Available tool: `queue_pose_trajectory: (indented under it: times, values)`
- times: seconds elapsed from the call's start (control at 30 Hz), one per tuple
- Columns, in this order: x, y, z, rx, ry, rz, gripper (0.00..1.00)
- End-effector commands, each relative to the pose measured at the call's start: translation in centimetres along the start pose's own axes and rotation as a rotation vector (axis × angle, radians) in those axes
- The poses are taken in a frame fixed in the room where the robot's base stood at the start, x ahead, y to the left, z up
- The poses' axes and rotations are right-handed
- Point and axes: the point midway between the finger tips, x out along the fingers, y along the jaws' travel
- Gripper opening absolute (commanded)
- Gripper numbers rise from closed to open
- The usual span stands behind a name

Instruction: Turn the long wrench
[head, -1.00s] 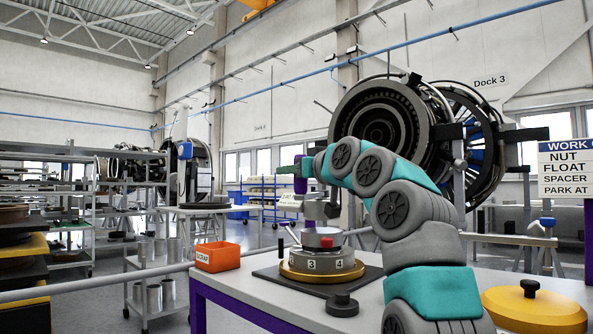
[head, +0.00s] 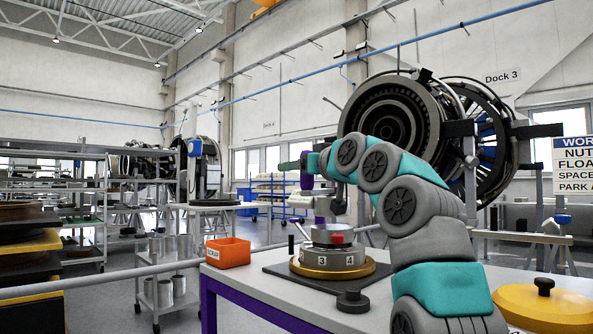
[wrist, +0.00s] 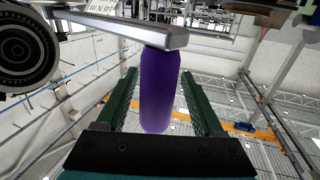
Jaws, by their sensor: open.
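The long wrench shows as a grey metal bar (wrist: 125,30) with an upright purple handle (wrist: 155,90) at its end in the wrist view. In the head view, the handle (head: 306,172) is partly hidden by my gripper (head: 298,164). My gripper (wrist: 159,85) is open, with one green finger on each side of the handle and a visible gap on both sides. Below it in the head view, a round grey fixture with numbers (head: 322,260) sits on a gold ring (head: 342,272).
The fixture stands on a dark mat on a purple-legged bench (head: 245,286). An orange bin (head: 228,253) is to its left, a dark knob (head: 353,302) in front, a yellow lid (head: 545,305) at right. A large engine (head: 400,115) stands behind.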

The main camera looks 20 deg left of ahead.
Motion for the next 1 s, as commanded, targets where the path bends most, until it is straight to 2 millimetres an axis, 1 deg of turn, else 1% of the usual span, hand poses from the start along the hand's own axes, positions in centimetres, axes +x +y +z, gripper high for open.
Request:
queue_pose_trajectory:
  times: [0.1, 0.4, 0.53, 0.73, 0.77, 0.87, 1.0]
  values:
    - [-1.4, 0.0, 0.4, -0.001, 0.002, 0.001, 0.69]
    - [-6.0, 0.0, 0.4, 0.0, 0.004, 0.0, 0.69]
    - [-7.0, -0.1, 0.2, -0.001, 0.001, -0.002, 0.69]
    - [-7.0, -0.1, 0.1, -0.001, 0.0, -0.002, 0.69]
    - [-7.0, -0.1, 0.1, -0.001, 0.0, -0.002, 0.68]
    - [-7.1, 0.1, 0.1, 0.001, -0.005, -0.004, 0.56]
    - [-7.6, 1.5, 0.8, 0.008, -0.041, -0.027, 0.41]
